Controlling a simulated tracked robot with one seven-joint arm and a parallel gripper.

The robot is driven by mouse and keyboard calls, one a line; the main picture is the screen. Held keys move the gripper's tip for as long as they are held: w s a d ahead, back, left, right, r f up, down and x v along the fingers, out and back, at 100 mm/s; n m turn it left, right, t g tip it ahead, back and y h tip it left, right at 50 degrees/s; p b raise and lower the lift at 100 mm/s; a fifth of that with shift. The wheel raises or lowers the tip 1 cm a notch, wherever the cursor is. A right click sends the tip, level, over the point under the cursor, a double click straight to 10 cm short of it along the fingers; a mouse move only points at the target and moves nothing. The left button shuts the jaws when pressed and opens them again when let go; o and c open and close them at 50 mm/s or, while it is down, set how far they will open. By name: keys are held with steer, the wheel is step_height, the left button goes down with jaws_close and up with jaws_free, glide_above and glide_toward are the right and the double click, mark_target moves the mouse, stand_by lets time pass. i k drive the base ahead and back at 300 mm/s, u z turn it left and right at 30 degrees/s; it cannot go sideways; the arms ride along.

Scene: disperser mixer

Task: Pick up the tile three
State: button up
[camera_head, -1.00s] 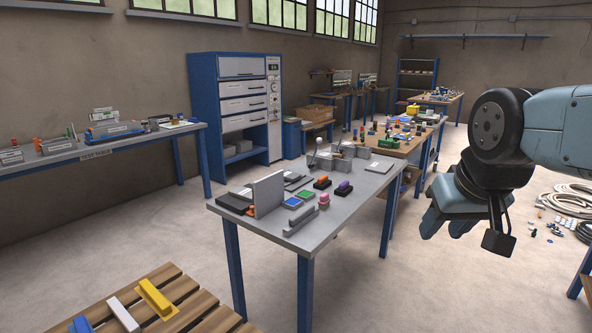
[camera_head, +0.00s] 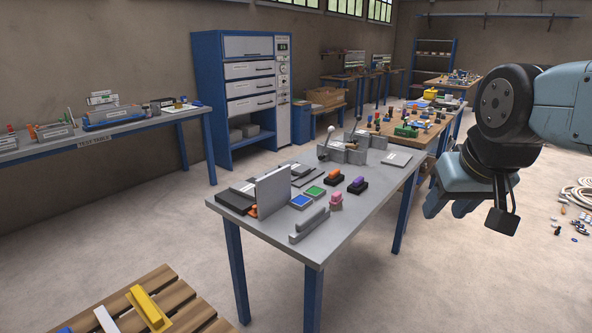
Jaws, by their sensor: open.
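On the grey table (camera_head: 362,216) a blue square tile (camera_head: 300,202) and a green square tile (camera_head: 315,191) lie side by side near the middle. A grey flat plate (camera_head: 396,159) lies at the table's far right. No number is readable on any of them, so I cannot tell which is tile three. My gripper (camera_head: 450,207) hangs in the air at the right of the view, apart from the table and its objects. It is open, with nothing seen between its fingers.
An upright grey plate (camera_head: 273,191), a grey bar (camera_head: 309,225), a pink piece (camera_head: 336,200), an orange-topped block (camera_head: 333,178) and a purple-topped block (camera_head: 358,185) stand around the tiles. A wooden slatted surface (camera_head: 184,291) is at lower left.

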mark_target(297, 169)
steer(key=i, duration=1)
